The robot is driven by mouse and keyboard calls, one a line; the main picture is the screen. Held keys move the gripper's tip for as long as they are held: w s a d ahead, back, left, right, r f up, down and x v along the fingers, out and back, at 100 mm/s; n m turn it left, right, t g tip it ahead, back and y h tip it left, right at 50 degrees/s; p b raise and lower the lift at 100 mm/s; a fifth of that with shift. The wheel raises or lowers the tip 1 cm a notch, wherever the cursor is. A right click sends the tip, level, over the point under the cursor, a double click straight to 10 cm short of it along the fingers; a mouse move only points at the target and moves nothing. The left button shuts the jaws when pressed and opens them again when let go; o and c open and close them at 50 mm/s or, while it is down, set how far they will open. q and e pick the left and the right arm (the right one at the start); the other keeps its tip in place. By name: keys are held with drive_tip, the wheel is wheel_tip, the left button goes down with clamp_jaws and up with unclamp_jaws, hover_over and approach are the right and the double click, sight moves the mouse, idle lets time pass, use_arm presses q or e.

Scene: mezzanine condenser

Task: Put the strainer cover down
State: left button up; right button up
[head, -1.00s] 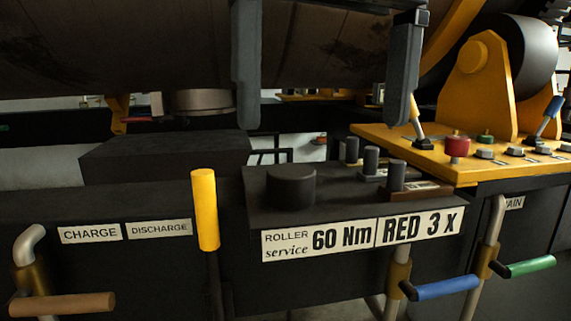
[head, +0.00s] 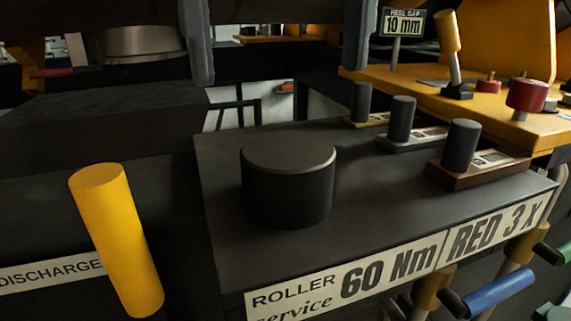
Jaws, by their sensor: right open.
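My right gripper (head: 279,84) hangs from the top of the head view as two grey fingers set wide apart. It is open, and nothing shows between the visible parts of the fingers. Below the fingers, apart from them in the picture, a dark round cylinder (head: 287,190) stands upright on a black bench top (head: 340,215). No part is marked as the strainer cover, so I cannot tell whether this cylinder is it. My left gripper is not in view.
Three small dark posts on labelled bases, the nearest one (head: 461,146), stand right of the cylinder. A yellow upright post (head: 117,240) rises at the left. A yellow console (head: 450,108) with a red knob (head: 526,96) lies at the right.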

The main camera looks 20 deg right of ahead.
sight(288, 149)
wheel_tip(288, 149, down, 10)
drive_tip(key=b, duration=0.2)
drive_tip(key=shift+w+d+r+b, duration=0.1)
drive_tip(key=shift+w+r+b, duration=0.05)
drive_tip(key=shift+b, duration=0.2)
drive_tip(key=c, duration=1.2)
drive_tip(key=shift+r, duration=0.1)
